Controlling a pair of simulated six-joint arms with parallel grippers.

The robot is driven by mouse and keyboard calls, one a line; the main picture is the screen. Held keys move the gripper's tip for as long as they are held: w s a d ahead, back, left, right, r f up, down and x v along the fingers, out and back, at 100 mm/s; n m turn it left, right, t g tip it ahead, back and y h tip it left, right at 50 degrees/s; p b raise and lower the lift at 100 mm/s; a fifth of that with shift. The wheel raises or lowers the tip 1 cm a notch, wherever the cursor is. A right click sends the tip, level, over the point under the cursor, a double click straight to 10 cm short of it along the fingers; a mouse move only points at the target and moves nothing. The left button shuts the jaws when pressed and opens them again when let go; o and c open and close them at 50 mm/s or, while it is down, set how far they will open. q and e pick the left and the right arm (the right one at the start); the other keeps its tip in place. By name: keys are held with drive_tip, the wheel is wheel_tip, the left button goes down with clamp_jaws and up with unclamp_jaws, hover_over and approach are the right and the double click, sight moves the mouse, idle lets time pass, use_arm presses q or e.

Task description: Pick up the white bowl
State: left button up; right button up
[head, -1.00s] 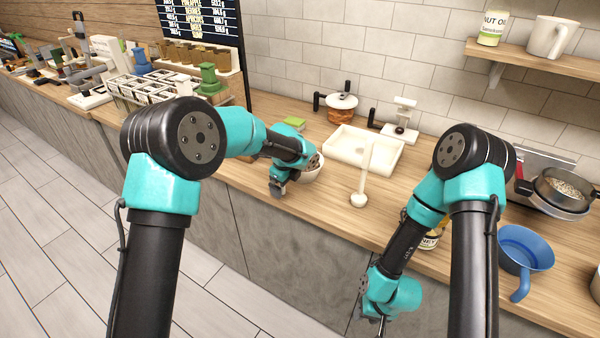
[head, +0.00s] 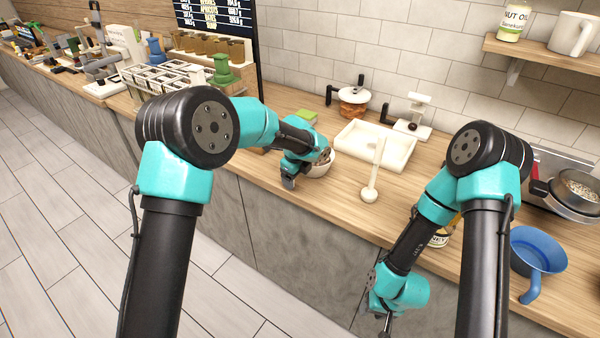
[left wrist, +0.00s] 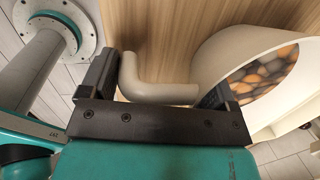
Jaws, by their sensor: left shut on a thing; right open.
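The white bowl (head: 320,169) is near the counter's front edge, partly hidden behind my left gripper (head: 290,182). In the left wrist view the bowl (left wrist: 222,56) is at the right, with a bent pale handle (left wrist: 160,92) and orange-brown round contents. My left gripper (left wrist: 157,88) is shut on the bowl, with the handle between its two fingers. I cannot tell whether the bowl is clear of the counter. My right gripper (head: 387,325) is open, low in front of the counter and far from the bowl.
A blue handled bowl (head: 538,250) sits at the right. A jar rack (head: 165,82) stands at the left.

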use_arm(q)
drive_tip(key=shift+r, duration=0.2)
drive_tip(key=shift+r, duration=1.6)
drive_tip(key=s+r, duration=0.1)
drive_tip(key=s, duration=1.5)
drive_tip(key=shift+r, duration=0.2)
drive_tip(key=shift+w, duration=0.1)
